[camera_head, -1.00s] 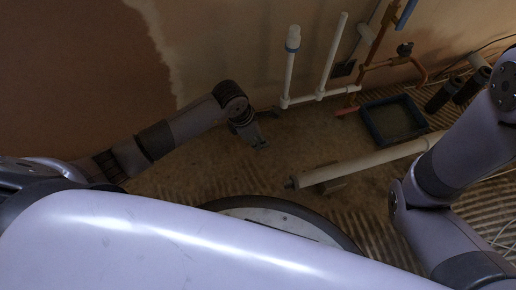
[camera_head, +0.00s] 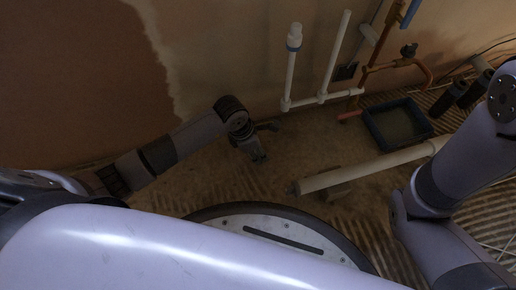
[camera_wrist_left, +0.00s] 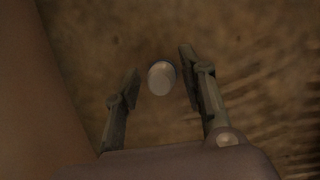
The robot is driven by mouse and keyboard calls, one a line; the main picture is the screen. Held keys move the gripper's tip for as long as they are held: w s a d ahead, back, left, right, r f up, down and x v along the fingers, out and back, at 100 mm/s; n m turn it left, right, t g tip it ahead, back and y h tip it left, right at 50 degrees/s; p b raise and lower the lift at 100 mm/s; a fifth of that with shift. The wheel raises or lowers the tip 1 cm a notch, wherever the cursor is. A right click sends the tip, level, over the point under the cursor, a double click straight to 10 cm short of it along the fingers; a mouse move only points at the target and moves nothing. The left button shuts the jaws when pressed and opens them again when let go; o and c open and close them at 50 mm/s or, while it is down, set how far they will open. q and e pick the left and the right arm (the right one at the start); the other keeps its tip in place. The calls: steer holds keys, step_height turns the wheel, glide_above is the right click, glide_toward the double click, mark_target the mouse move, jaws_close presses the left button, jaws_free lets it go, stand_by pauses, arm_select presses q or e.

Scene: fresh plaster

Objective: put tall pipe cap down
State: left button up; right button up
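A small pale round cap (camera_wrist_left: 162,77) shows in the left wrist view, between the two fingers of my left gripper (camera_wrist_left: 160,66). The fingers are spread, with a gap visible on each side of the cap. I cannot tell whether it rests on the floor or how far below the fingertips it is. In the head view my left gripper (camera_head: 264,144) points down, low over the floor, with its fingers apart; the cap is not visible there. Two upright white pipes stand behind: one has a white top with a blue ring (camera_head: 294,38), the other (camera_head: 337,50) has no such top. My right gripper is out of view.
A white pipe (camera_head: 365,168) lies across a small block on the floor. A blue-rimmed tray (camera_head: 372,130) lies behind it. Copper pipework (camera_head: 388,64) runs along the wall, and dark cylinders (camera_head: 448,96) stand at right. Brown floor is clear around my left gripper.

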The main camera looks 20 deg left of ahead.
arm_select(q)
steer(key=shift+o, duration=0.6)
steer(key=shift+r, duration=0.1)
steer(key=p+v, duration=0.8)
steer(key=v, duration=0.4)
